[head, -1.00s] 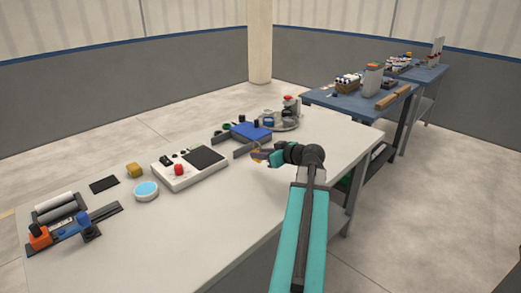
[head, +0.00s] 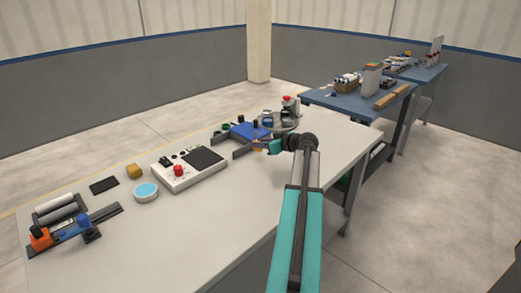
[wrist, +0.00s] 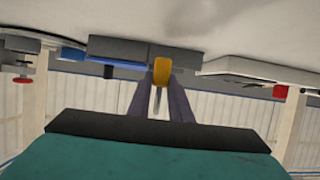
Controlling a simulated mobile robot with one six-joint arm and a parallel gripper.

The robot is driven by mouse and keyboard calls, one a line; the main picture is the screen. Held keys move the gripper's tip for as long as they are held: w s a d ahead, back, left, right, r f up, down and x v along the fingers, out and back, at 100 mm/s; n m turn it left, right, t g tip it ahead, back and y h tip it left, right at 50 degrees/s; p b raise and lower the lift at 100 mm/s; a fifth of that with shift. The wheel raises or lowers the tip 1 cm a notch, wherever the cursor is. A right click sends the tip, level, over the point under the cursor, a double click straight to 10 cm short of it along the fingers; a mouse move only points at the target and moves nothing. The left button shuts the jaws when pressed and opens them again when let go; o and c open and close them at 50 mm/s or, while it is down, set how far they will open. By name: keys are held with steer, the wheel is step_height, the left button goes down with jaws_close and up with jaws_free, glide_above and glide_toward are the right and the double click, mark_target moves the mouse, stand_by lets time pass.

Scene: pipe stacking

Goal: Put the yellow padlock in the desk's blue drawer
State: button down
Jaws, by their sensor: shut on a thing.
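The yellow padlock (wrist: 161,68) is between my two fingertips (wrist: 161,85) in the wrist view, with its metal shackle pointing back between the fingers. My gripper is shut on it. In the head view my gripper (head: 268,147) is over the far right part of the white desk, and the padlock (head: 258,145) is a small, partly hidden yellow patch at its tip. A flat blue thing with dark grey parts (head: 250,131) lies just beyond it. I cannot tell whether this is the drawer; no open drawer can be made out.
A white panel with a red button (head: 195,168) lies left of my gripper. A round tray with several items (head: 283,123) stands beyond it. A yellow block (head: 135,171) and a blue-topped disc (head: 146,191) lie further left. The desk's near middle (head: 215,215) is clear.

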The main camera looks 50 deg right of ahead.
mark_target(261, 150)
steer(key=shift+w+d, duration=0.1)
steer(key=shift+d, duration=0.05)
steer(key=shift+w+d, duration=0.25)
steer(key=shift+d+f, duration=0.1)
steer(key=shift+f, duration=0.2)
steer(key=shift+f+p, duration=0.3)
steer(key=shift+f, duration=1.2)
steer(key=shift+f, duration=0.15)
steer(key=c, duration=1.6)
jaws_free()
steer(key=b+v, duration=0.1)
steer(key=v, duration=1.1)
steer(key=shift+r, duration=0.25)
